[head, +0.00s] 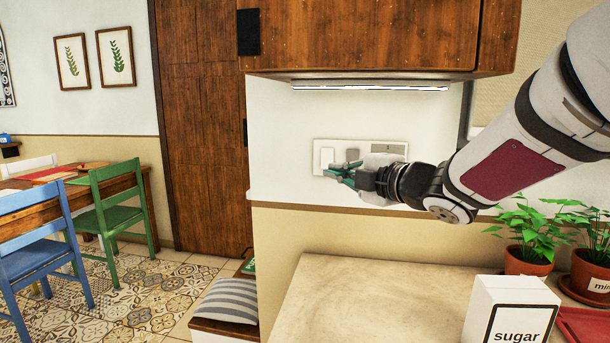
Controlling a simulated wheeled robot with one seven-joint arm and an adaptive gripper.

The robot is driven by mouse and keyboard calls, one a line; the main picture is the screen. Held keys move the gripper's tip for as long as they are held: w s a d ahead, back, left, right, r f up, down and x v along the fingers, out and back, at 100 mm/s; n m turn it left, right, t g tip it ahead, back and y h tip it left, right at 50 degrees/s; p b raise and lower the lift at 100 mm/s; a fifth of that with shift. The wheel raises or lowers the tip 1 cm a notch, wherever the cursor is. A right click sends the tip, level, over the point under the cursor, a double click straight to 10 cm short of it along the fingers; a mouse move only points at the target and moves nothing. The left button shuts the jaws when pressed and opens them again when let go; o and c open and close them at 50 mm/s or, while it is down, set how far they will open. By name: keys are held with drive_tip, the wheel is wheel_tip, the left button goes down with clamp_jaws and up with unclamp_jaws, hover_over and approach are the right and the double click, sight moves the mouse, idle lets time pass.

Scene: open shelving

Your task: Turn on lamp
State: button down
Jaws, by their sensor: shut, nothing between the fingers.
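The lamp (370,87) is a long light strip under the wooden wall cabinet, and its underside shows bright white. Below it on the white wall is a switch plate (318,157) with a white rocker at its left (327,157) and grey parts farther right. My gripper (343,173) reaches in from the right, in front of the plate's lower middle. Its green-tipped fingers are shut and empty, close to the white rocker. I cannot tell whether the fingertips touch the plate. The gripper hides part of the plate's lower edge.
The wooden cabinet (370,35) hangs just above. A beige counter (370,285) below is mostly clear. A sugar box (510,312) and potted plants (527,240) stand at its right. A table with green (115,210) and blue (38,255) chairs is at far left.

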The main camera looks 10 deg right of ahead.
sight(327, 159)
drive_tip(key=w, duration=0.7)
drive_tip(key=shift+w+f+b, duration=0.3)
drive_tip(key=shift+f, duration=0.15)
drive_tip(key=shift+a+f+b, duration=0.1)
drive_tip(key=shift+b, duration=0.3)
